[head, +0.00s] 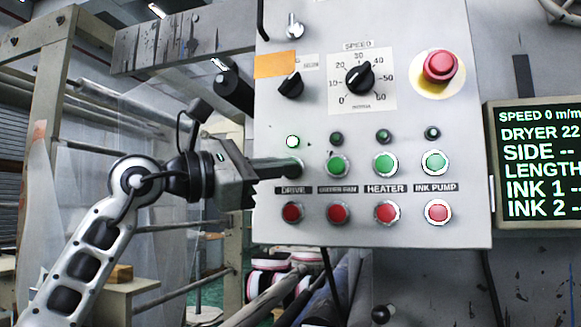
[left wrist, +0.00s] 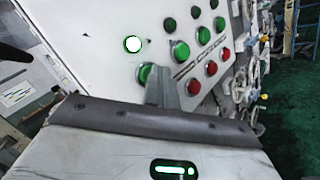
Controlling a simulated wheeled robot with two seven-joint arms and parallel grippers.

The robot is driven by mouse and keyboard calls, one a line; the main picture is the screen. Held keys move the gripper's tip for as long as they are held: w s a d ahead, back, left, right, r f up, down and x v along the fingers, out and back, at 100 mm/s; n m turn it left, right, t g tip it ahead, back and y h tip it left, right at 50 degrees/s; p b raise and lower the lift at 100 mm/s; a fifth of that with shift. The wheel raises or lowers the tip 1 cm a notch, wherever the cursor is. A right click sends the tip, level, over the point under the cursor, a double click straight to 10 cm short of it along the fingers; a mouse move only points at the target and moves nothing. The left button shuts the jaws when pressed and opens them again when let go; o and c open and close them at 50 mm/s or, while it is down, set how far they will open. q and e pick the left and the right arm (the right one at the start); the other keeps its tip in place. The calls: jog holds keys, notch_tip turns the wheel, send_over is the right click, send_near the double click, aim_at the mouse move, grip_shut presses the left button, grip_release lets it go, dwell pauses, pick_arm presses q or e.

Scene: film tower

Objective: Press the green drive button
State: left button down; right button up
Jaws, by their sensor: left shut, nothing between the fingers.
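The green drive button shows in the left wrist view (left wrist: 146,72), partly covered by my fingers. In the head view my fingertips hide most of it, above the DRIVE label (head: 293,190). My left gripper (head: 292,167) is shut and empty, its fingertips at the button; it also shows in the left wrist view (left wrist: 160,76). I cannot tell whether they touch it or whether it is pushed in. The small lamp (head: 292,142) above it glows bright green-white; the other lamps in that row are dark. My right gripper is out of view.
The grey control panel (head: 390,120) also carries other green buttons (head: 337,165), a row of red buttons (head: 338,212), a speed dial (head: 359,79) and a large red mushroom button (head: 440,66). A display (head: 540,165) at right reads speed 0. Metal frames stand at left.

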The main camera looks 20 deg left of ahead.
pick_arm(q)
jog(key=shift+s+b, duration=0.45)
jog(key=shift+s, duration=0.35)
jog(key=s+b, duration=0.2)
jog(key=s, duration=0.3)
jog(key=shift+a, duration=0.15)
dwell(0.8)
